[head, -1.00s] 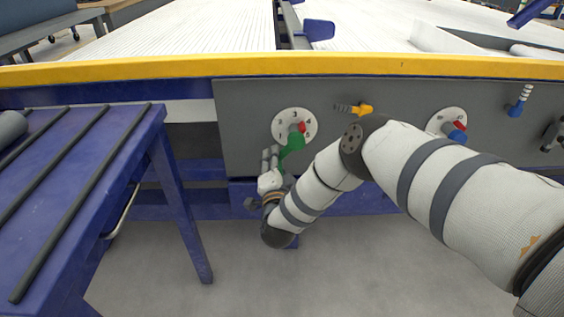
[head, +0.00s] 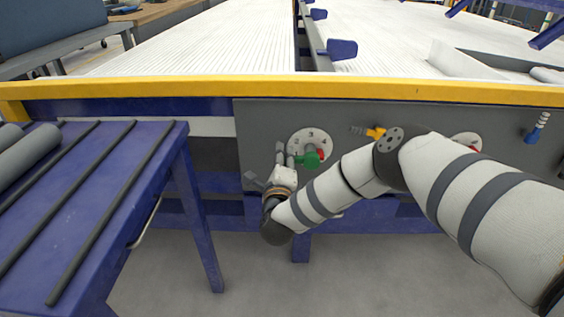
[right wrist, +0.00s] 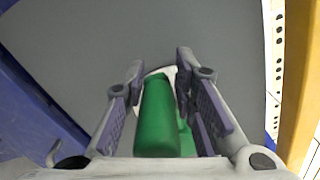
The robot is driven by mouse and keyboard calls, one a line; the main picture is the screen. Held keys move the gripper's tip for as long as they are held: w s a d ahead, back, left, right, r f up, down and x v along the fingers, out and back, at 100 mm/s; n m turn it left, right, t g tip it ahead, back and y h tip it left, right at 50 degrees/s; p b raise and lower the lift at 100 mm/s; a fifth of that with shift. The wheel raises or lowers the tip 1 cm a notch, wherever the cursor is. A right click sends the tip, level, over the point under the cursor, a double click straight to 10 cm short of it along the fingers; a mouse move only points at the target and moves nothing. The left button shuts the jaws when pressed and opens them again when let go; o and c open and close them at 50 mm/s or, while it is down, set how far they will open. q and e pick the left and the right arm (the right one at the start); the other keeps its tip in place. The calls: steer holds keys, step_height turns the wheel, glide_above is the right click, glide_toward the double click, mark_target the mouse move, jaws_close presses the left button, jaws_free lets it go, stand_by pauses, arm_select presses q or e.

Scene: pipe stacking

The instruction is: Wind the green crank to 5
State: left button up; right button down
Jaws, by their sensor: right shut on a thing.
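The green crank (head: 308,160) sits on a round white dial (head: 309,138) on the grey front panel. Its red pointer (head: 321,154) is at the right side of the dial. I cannot read the number beside the pointer. My right gripper (head: 285,158) is at the left of the crank, with its fingers around the green handle. In the right wrist view the green handle (right wrist: 157,120) stands between the two purple-padded fingers (right wrist: 162,90), and the gripper is shut on it. The handle hides most of the dial there. My left gripper is not in view.
A yellow rail (head: 300,90) runs above the panel (head: 345,118). To the right are a yellow handle (head: 376,132), a second dial (head: 465,140) partly behind my right arm, and a blue handle (head: 537,125). A blue table (head: 150,165) with grey pipes (head: 25,155) stands at the left.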

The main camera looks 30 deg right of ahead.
steer(key=shift+s+d+r+m+p, duration=0.15)
steer(key=shift+r+m, duration=0.25)
steer(key=shift+m, duration=0.4)
steer(key=shift+s+d+r+m+p, duration=0.15)
steer(key=shift+r+m, duration=0.25)
steer(key=shift+m, duration=0.4)
steer(key=shift+s+d+r+m+p, duration=0.15)
steer(key=shift+r+m, duration=0.25)
steer(key=shift+m, duration=0.4)
steer(key=c, duration=1.5)
jaws_free()
steer(key=shift+c, duration=0.2)
steer(key=shift+o, duration=0.5)
steer(key=shift+w+r, duration=0.1)
steer(key=shift+r, duration=0.05)
steer(key=shift+r, duration=0.1)
steer(key=v, duration=1.2)
